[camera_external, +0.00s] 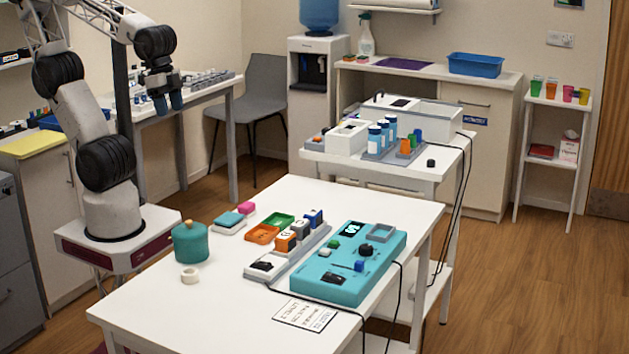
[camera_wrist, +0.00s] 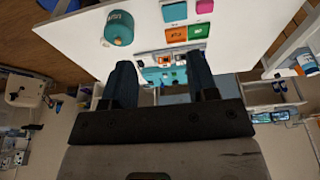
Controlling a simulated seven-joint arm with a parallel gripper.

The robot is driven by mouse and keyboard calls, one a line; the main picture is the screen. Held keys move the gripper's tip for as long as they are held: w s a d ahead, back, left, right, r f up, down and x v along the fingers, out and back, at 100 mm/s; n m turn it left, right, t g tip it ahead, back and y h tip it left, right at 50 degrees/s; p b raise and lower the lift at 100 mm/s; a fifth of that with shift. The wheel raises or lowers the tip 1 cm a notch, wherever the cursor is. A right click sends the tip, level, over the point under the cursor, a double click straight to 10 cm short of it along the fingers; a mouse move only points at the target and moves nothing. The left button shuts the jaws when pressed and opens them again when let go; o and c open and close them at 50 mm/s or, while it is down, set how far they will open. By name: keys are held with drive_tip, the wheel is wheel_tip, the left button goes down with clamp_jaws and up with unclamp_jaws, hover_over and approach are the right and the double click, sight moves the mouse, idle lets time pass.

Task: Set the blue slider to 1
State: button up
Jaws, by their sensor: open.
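The teal control panel (camera_external: 340,287) lies on the white table. A small blue block (camera_external: 359,265) at the end of a thin dark line looks like the blue slider. The slider's setting is too small to read. My gripper (camera_external: 168,103) is open and empty, raised well left of and above the panel. In the wrist view its fingers (camera_wrist: 162,75) are apart, and small teal parts show between them; the slider cannot be made out.
Left of the panel stand a grey tray (camera_external: 258,272) with coloured blocks, orange and green trays (camera_external: 279,222), a teal pot (camera_external: 190,242) and a white ring (camera_external: 190,275). A printed card (camera_external: 305,314) lies in front. Black cables run at the right. The table's front left is clear.

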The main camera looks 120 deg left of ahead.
drive_tip(key=shift+c, duration=0.5)
drive_tip(key=g, duration=0.3)
hover_over(359, 262)
drive_tip(key=f, duration=1.8)
drive_tip(key=shift+s+a, duration=0.2)
drive_tip(key=shift+s, duration=0.2)
drive_tip(key=shift+w+d+f, duration=0.1)
drive_tip(key=shift+w+f, duration=0.3)
drive_tip(key=shift+f, duration=0.15)
